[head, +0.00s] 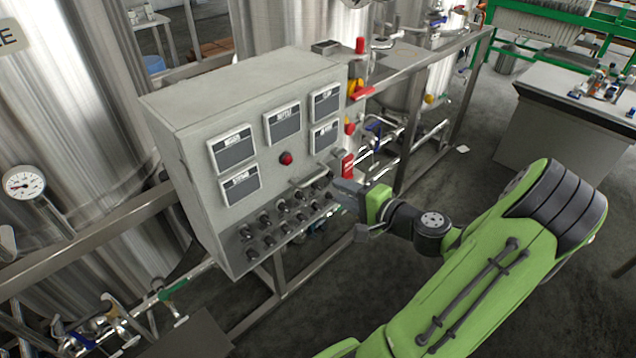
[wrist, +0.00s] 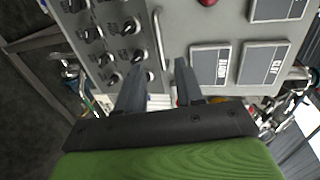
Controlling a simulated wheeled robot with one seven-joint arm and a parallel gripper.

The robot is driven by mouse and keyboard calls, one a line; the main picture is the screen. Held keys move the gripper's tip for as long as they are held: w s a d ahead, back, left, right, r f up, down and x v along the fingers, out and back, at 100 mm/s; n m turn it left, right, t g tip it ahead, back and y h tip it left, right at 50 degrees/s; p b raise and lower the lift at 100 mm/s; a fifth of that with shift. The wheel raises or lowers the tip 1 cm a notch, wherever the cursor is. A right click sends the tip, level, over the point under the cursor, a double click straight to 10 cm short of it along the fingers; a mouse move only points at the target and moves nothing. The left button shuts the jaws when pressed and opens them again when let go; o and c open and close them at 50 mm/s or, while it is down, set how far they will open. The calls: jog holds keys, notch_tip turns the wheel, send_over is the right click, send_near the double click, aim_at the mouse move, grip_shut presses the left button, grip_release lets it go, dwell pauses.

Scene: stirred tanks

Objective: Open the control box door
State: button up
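The grey control box (head: 185,160) stands on a metal frame, and its door (head: 262,205) looks closed. The door bears several display panels, a red button (head: 286,158) and rows of black knobs. A thin metal bar handle (head: 308,178) is on the door, right of centre above the knobs; it also shows in the wrist view (wrist: 158,38). My gripper (head: 333,184) is at the door's lower right, close to the handle. In the wrist view its two fingers (wrist: 160,68) are apart, with the handle's near end between their tips in the picture. I cannot tell whether they touch it.
Steel tanks (head: 75,105) stand behind and left of the box. Pipes, red and yellow valve parts (head: 358,90) and a metal rail (head: 420,65) are close on its right. A white bench (head: 575,110) stands far right.

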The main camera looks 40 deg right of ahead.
aim_at(287, 182)
jog(key=x, duration=0.8)
jog(key=shift+w, duration=0.3)
grip_shut()
jog(key=shift+f, duration=0.1)
dwell(0.7)
